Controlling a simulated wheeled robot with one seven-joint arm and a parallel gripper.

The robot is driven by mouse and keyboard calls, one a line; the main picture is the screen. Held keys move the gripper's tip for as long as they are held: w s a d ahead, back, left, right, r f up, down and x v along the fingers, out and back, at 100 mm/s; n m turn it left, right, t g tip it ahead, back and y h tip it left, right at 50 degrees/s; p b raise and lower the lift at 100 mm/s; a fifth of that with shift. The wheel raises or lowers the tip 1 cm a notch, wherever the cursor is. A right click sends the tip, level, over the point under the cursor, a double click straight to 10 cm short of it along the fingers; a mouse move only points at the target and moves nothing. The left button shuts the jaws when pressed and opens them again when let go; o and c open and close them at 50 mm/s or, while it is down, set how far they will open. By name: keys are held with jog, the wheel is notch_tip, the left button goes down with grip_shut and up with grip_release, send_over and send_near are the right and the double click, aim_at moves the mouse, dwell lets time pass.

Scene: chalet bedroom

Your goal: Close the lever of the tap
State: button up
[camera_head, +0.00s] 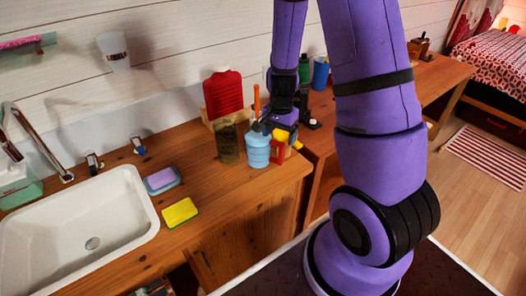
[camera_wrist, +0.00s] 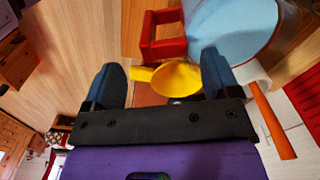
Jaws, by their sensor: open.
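The tap's curved chrome spout (camera_head: 40,142) rises behind the left part of the white sink (camera_head: 142,232) in the head view. Two small chrome levers stand behind the sink rim, a left lever (camera_head: 94,162) and a right lever (camera_head: 138,146) with a blue part. I cannot tell whether either is open or closed. My gripper (camera_head: 275,122) is well to the right of them, above the counter by the light-blue cup (camera_head: 257,150). In the wrist view my gripper (camera_wrist: 161,72) has its two dark fingers wide apart. No tap shows there.
Near my gripper are a red bottle (camera_head: 223,93), a murky glass (camera_head: 227,142) and a yellow object, which also shows in the wrist view (camera_wrist: 175,77). A purple-and-blue sponge (camera_head: 162,180) and a yellow sponge (camera_head: 180,212) lie right of the sink.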

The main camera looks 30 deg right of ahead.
aim_at(277, 142)
jog(key=shift+w+a+f, duration=0.1)
jog(key=shift+a+f, duration=0.05)
jog(key=shift+f, duration=1.25)
jog(key=shift+w+a+f, duration=0.1)
jog(key=shift+f, duration=1.25)
grip_shut()
